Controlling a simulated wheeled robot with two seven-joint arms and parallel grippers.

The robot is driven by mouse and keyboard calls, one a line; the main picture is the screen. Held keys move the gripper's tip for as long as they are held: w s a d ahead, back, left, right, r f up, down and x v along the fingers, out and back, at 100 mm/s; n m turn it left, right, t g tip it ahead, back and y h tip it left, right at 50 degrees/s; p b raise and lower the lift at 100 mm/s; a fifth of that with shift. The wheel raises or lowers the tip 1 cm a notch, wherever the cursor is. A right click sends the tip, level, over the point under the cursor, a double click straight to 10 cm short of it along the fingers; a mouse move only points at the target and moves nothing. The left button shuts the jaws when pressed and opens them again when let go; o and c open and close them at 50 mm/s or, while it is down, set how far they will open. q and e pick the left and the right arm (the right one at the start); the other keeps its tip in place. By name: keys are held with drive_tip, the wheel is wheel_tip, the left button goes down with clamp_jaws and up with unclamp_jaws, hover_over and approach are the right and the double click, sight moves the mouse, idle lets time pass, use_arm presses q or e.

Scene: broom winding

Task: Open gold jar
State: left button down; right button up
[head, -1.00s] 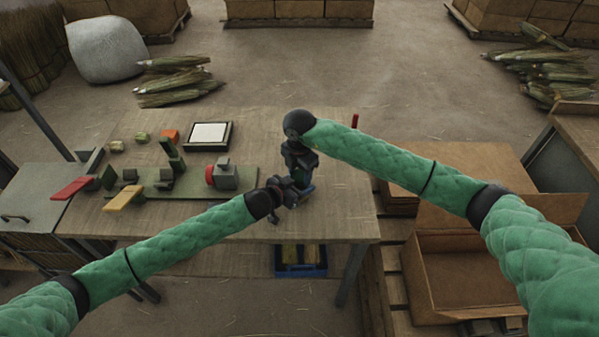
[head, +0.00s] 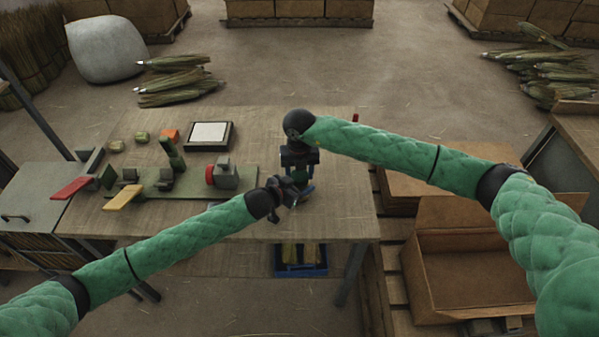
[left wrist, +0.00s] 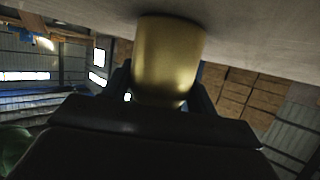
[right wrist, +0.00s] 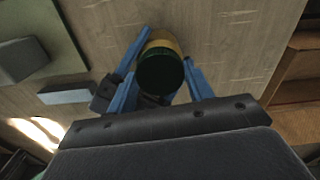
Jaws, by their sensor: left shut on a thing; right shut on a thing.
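The gold jar stands on the wooden bench (head: 345,205). Its gold body (left wrist: 168,60) fills the middle of the left wrist view. My left gripper (head: 302,190) is shut on the body from the side, low by the bench. The dark green lid (right wrist: 161,72) shows from above in the right wrist view, with a gold rim (right wrist: 163,41) of the jar beyond it. My right gripper (right wrist: 163,78) points down with its blue fingers on either side of the lid, shut on it. In the head view the grippers mostly hide the jar. The lid looks seated on the jar.
Left of the grippers, a green board (head: 190,186) carries a grey block with a red knob (head: 222,174). A framed white pad (head: 209,134) lies behind it. A blue crate (head: 300,262) is below the bench; an open cardboard box (head: 470,275) stands right.

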drive_tip(key=o, duration=1.1)
drive_tip(key=shift+r, duration=0.1)
wheel_tip(320, 180, up, 4)
drive_tip(key=shift+r, duration=0.25)
drive_tip(key=shift+c, duration=1.2)
drive_tip(key=shift+r+m, duration=0.6)
drive_tip(key=shift+r, duration=1)
drive_tip(key=shift+c, duration=0.3)
drive_tip(key=shift+f, duration=3.95)
